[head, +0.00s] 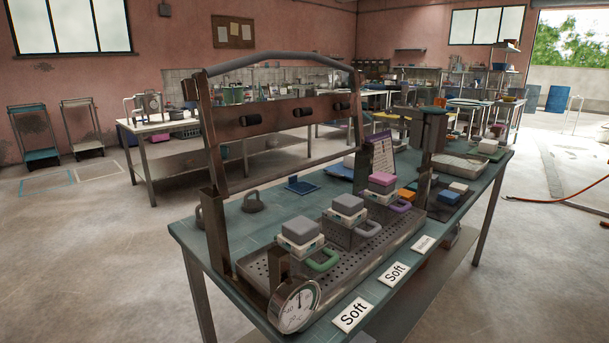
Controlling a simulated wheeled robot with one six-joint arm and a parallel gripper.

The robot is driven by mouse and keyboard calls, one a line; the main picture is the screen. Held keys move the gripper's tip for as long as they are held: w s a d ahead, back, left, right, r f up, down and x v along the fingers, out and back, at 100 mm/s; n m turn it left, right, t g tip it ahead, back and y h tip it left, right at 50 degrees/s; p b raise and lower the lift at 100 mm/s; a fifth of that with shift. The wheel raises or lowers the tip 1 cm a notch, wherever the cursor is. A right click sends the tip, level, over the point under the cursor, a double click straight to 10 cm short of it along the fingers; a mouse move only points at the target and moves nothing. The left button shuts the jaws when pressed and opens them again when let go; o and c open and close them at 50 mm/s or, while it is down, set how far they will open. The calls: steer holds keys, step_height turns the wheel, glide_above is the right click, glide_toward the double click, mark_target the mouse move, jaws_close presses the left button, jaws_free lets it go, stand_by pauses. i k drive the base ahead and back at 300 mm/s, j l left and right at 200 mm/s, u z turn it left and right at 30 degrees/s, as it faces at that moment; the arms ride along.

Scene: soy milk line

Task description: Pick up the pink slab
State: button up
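A small pink slab (381,178) sits on top of a grey block (381,188). The block stands on the farthest of three box-shaped moulds in a row on the perforated metal tray (375,250). That mould (383,199) has a purple handle at its right side. The slab's top is uncovered. My gripper does not show in the head view.
The nearer moulds bear plain grey blocks (300,230) (347,204). A metal frame with a top bar (280,58) rises over the workbench (240,225). A dial gauge (296,306) and labels reading "Soft" (352,315) are at the front. A metal post (428,135) stands behind the slab.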

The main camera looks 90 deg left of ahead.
mark_target(383, 178)
steer(key=i+u, duration=0.1)
steer(key=u, duration=0.35)
steer(key=i+l+u, duration=0.1)
steer(key=u, duration=0.4)
steer(key=i+u, duration=0.1)
steer(key=u, duration=0.35)
steer(key=l+u, duration=0.2)
steer(key=u, duration=0.3)
